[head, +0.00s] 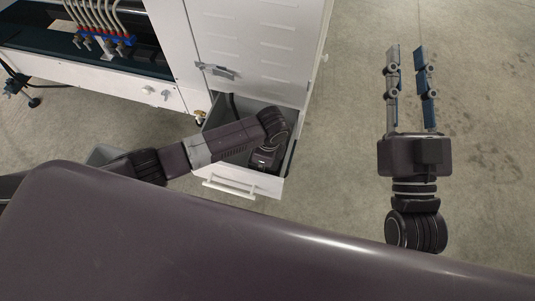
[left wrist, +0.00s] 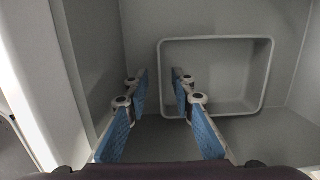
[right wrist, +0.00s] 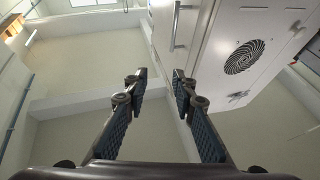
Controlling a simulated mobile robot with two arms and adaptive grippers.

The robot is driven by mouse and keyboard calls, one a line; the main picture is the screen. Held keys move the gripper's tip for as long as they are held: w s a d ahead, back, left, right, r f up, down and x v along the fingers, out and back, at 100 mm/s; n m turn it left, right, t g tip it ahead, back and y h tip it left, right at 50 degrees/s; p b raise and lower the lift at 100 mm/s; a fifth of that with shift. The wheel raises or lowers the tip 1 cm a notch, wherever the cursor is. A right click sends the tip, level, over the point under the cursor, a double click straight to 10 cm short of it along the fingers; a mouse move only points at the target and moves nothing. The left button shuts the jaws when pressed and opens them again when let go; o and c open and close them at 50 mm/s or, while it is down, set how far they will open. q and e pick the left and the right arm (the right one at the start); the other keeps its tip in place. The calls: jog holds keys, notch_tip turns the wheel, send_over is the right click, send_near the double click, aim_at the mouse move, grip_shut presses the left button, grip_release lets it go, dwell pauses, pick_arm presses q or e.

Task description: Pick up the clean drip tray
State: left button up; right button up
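A grey rectangular drip tray (left wrist: 215,42) with a pale raised rim lies inside an open drawer (left wrist: 85,20) in the left wrist view. My left gripper (left wrist: 161,78) is open and reaches down into the drawer. In that picture the tray's left rim shows between the fingertips, and the right finger overlaps the tray. I cannot tell whether they touch. In the head view my left arm hides the tray and the left fingers. My right gripper (head: 408,55) is open and empty, over bare floor to the right of the drawer.
The drawer (head: 230,187) sticks out from the base of a white cabinet (head: 250,45). A machine with several tubes (head: 98,18) stands at the left. The drawer walls are close around my left gripper. The floor (head: 470,100) on the right is free.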

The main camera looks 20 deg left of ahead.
pick_arm(q)
jog(key=shift+f, duration=0.5)
pick_arm(e)
jog(key=shift+s+r+t, duration=0.35)
jog(key=shift+r, duration=0.3)
jog(key=shift+s+r+t, duration=0.3)
jog(key=shift+r+t, duration=0.05)
jog(key=shift+r, duration=0.25)
pick_arm(q)
jog(key=shift+c, duration=0.4)
grip_shut()
